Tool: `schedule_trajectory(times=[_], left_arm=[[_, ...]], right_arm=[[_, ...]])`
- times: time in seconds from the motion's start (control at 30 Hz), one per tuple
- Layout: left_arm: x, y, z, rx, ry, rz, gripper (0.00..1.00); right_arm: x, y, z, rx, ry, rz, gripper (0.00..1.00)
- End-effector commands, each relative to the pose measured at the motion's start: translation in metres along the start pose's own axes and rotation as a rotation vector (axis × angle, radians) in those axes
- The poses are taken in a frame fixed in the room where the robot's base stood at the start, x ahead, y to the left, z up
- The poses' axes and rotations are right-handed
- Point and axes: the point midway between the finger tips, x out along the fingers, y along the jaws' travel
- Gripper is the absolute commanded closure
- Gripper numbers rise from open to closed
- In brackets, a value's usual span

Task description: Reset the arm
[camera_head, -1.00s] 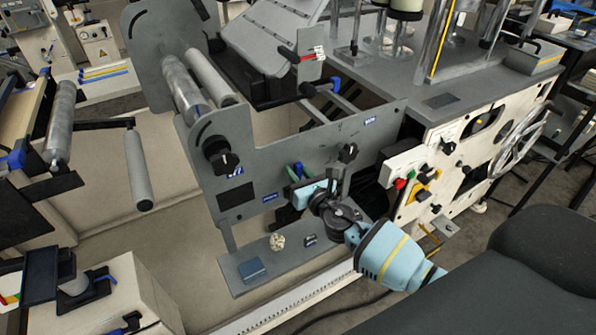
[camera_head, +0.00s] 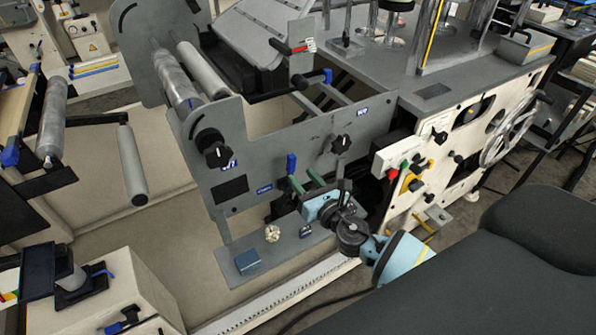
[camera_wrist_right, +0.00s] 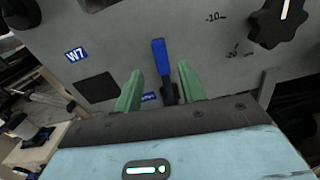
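My right gripper (camera_head: 303,183) has green fingers and a light blue body, and stands in front of the grey machine panel (camera_head: 270,152). It is open and empty. A blue lever (camera_head: 291,163) points up on the panel, just beyond the fingertips in the head view. In the right wrist view, the blue lever (camera_wrist_right: 158,62) appears in the gap between the two green fingers (camera_wrist_right: 158,85), apart from both. My left gripper is not in view.
Black knobs (camera_head: 341,144) sit on the panel near the gripper. Below is a grey shelf (camera_head: 285,257) with a small blue box (camera_head: 247,261) and a pale crumpled item (camera_head: 272,233). A cream control panel (camera_head: 425,165) with coloured buttons and a handwheel (camera_head: 508,135) is at right.

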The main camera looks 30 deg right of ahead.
Motion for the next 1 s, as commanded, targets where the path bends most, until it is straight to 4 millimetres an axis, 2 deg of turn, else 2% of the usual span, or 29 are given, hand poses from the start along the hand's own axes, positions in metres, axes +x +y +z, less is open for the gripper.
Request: schedule_trajectory(times=[0.13, 0.6, 0.7, 0.77, 0.87, 1.0], left_arm=[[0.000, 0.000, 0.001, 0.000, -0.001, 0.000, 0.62], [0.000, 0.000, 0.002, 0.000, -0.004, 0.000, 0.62], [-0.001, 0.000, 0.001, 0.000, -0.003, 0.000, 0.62], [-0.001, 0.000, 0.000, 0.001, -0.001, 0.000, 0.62], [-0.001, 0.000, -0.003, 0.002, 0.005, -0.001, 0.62], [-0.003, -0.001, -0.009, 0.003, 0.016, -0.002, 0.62]], right_arm=[[-0.007, 0.000, 0.000, -0.001, 0.000, 0.001, 0.60], [-0.007, 0.000, 0.000, 0.000, 0.000, 0.000, 0.60], [-0.012, 0.001, -0.006, 0.050, 0.017, -0.004, 0.60], [-0.022, 0.004, -0.017, 0.142, 0.045, -0.014, 0.60], [-0.050, 0.010, -0.047, 0.415, 0.124, -0.054, 0.60], [-0.111, 0.023, -0.098, 0.964, 0.254, -0.187, 0.60]])
